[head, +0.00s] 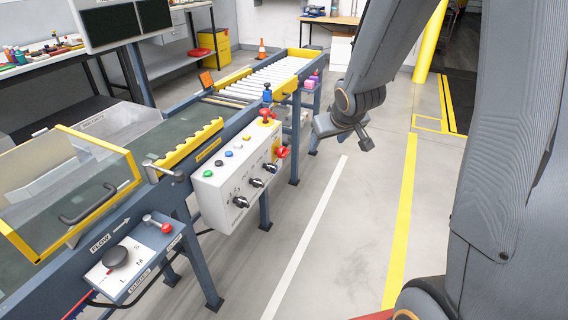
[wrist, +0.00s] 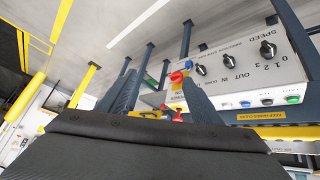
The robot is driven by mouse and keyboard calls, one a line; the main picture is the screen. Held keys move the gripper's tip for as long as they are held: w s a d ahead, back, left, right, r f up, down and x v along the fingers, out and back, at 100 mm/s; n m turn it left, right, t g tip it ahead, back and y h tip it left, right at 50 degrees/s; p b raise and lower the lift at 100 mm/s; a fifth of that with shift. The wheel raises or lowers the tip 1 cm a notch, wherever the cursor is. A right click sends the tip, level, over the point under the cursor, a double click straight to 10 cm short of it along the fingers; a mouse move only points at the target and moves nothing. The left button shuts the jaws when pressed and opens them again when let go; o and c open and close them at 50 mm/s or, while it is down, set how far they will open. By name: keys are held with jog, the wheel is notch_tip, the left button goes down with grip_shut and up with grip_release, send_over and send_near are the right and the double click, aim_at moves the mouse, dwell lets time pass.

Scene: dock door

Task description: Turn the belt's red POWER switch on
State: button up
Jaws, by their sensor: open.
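The belt's white control box (head: 238,170) hangs on the near side of the conveyor. A red switch handle (head: 281,152) sticks out at its right end; I take it for the POWER switch. It also shows in the wrist view as a red handle (wrist: 178,77) near the tip of the right-hand finger. Its on or off position is too small to tell. My gripper (head: 345,135) is in the air to the right of the box, apart from it. In the wrist view my gripper (wrist: 158,88) is open, with nothing held between the fingers.
A red mushroom button (head: 267,113) sits above the box's right end, with a blue item (head: 267,95) behind it. Several black knobs (head: 257,183) are on the panel. The roller conveyor (head: 270,78) runs behind. The floor (head: 335,210) right of the box is clear.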

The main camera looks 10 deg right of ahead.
aim_at(286, 152)
jog(key=w+f+n+t+y+b, duration=0.25)
jog(key=w+f+b, duration=0.25)
jog(key=w, duration=0.4)
jog(key=w+f+n+t+y+b, duration=0.1)
jog(key=w+f+t+y+b, duration=0.2)
jog(key=w+b, duration=0.45)
jog(key=w+a+f+n+g+y+b, duration=0.1)
jog(key=w+f+n+y+b, duration=0.15)
jog(key=f+y+b, duration=0.3)
jog(key=w+f+n+g+y+b, duration=0.1)
jog(key=f+n+y+b, duration=0.3)
jog(key=f, duration=0.3)
jog(key=shift+m, duration=0.5)
jog(key=b+x, duration=0.3)
jog(key=x, duration=0.4)
jog(key=shift+w+a, duration=0.2)
jog(key=shift+a, duration=0.1)
jog(key=c, duration=1.1)
